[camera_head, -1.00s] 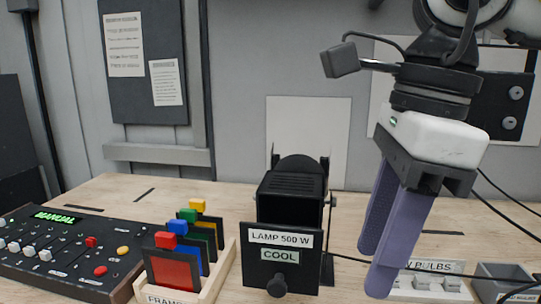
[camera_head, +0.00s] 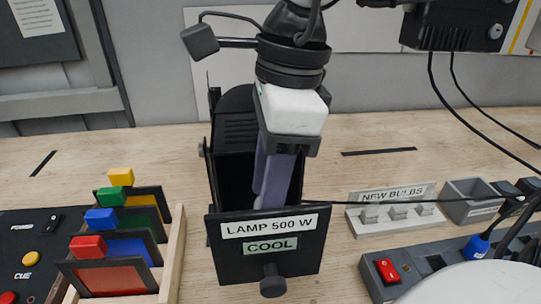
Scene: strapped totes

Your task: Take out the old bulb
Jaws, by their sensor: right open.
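The black lamp housing (camera_head: 237,130) stands on the bench, with a front panel (camera_head: 240,262) labelled "LAMP 500 W" and "COOL" and a round knob. A dark opening shows behind the panel. My right gripper (camera_head: 269,196) points down into this opening with its purple fingers, whose tips are partly hidden by the panel. It is open. A small pale spot (camera_head: 258,203) shows by the fingertips; I cannot tell whether it is the old bulb, which is otherwise hidden. My left gripper is not in view.
A white "NEW BULBS" holder (camera_head: 398,214) with several bulbs and a grey bin (camera_head: 470,202) stand at right. A power strip with a red switch (camera_head: 387,271) is in front. Coloured frames (camera_head: 112,276) and a control desk (camera_head: 30,245) are at left. A cable runs right from the lamp.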

